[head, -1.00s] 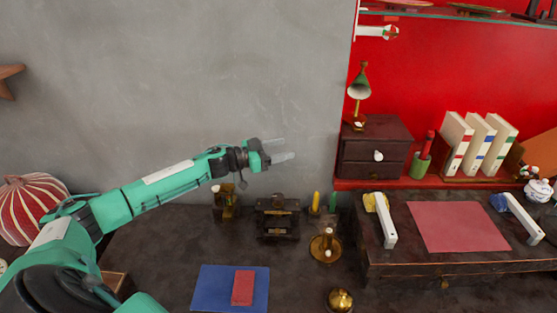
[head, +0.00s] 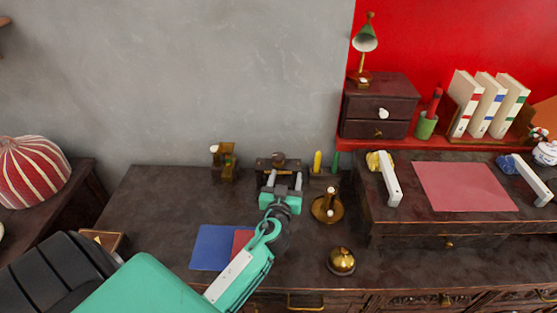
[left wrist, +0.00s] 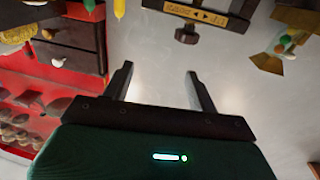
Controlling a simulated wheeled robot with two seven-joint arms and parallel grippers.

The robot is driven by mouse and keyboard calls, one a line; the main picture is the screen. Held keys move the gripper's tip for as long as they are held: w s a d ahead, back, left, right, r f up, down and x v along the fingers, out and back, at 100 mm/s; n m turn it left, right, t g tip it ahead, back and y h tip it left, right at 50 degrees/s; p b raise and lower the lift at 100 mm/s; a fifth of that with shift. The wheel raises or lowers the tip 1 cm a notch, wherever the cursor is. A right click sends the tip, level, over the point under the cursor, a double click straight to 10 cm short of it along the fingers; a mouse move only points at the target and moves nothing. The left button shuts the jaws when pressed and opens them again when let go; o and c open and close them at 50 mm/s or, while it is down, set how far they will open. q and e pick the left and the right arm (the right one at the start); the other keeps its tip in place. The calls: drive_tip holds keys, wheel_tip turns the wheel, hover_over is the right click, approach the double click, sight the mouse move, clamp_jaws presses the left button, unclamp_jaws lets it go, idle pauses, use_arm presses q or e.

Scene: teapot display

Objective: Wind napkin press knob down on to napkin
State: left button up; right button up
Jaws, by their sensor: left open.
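The napkin press (head: 264,167) is a small dark stand at the back of the desk, with a dark round knob (head: 278,158) on top. In the left wrist view, which looks upside down, the press (left wrist: 228,24) shows a brass label with arrows, and its knob (left wrist: 187,36) lies beyond the fingertips. My left gripper (head: 284,181) is open and empty, just in front of the press, its fingers pointing at it. In the left wrist view the gap between the fingers (left wrist: 160,70) is empty. The gripper hides the lower press; I cannot make out a napkin in it. My right gripper is not in view.
A brass candle holder (head: 327,207) stands close right of my gripper, with a brass bell (head: 341,261) nearer the front. A small brass-and-wood item (head: 224,162) is left of the press, and yellow and green sticks (head: 317,162) are right of it.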

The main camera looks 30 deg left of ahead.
sight(278, 160)
use_arm(q)
drive_tip(key=w+a+p, duration=0.1)
drive_tip(key=w+a, duration=0.1)
drive_tip(key=w, duration=0.1)
drive_tip(key=w+a+f+n+g+y+p, duration=0.1)
drive_tip(key=w+a, duration=0.2)
drive_tip(key=w+a+y+p, duration=0.1)
drive_tip(key=w+a, duration=0.2)
drive_tip(key=shift+w+a+f+g, duration=0.1)
drive_tip(key=shift+a+f+g, duration=0.15)
drive_tip(key=shift+f+g, duration=0.05)
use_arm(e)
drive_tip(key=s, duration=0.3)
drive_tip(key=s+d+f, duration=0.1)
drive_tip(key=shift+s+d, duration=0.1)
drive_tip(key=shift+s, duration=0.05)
use_arm(q)
drive_tip(key=shift+c, duration=0.2)
drive_tip(key=c, duration=0.9)
